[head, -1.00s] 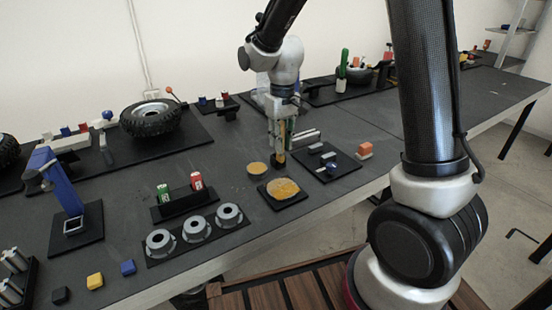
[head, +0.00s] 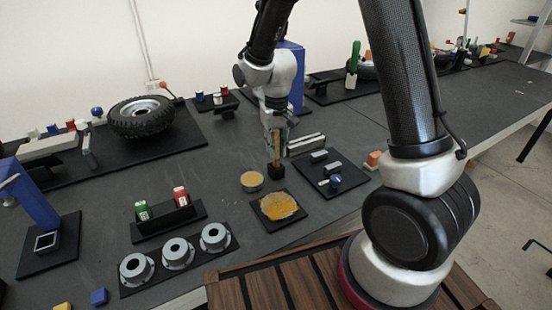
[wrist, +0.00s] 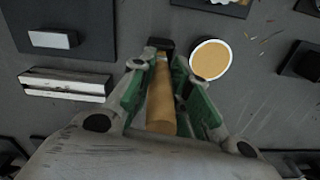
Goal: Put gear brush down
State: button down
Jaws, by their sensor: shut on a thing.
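The gear brush has a wooden handle and a dark end. My gripper (head: 276,140) is shut on its handle and holds the brush (head: 276,168) roughly upright, dark end down. In the wrist view the brush handle (wrist: 160,95) lies between the green finger pads of my gripper (wrist: 158,80). The dark end is close to the tabletop (head: 230,150), behind and right of a round tin (head: 251,181) of yellow-brown stuff. I cannot tell whether it touches the table.
A black plate with a yellow smear (head: 279,208) lies in front of the brush. A black tray (head: 345,177) with small metal parts is to the right. Metal bars (head: 306,145) lie just right of my gripper. Red and green cans stand in a holder (head: 168,218) at left.

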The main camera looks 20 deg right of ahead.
jog(key=shift+f, duration=1.85)
jog(key=c, duration=1.4)
grip_release()
jog(key=shift+f, duration=0.1)
jog(key=shift+o, duration=0.2)
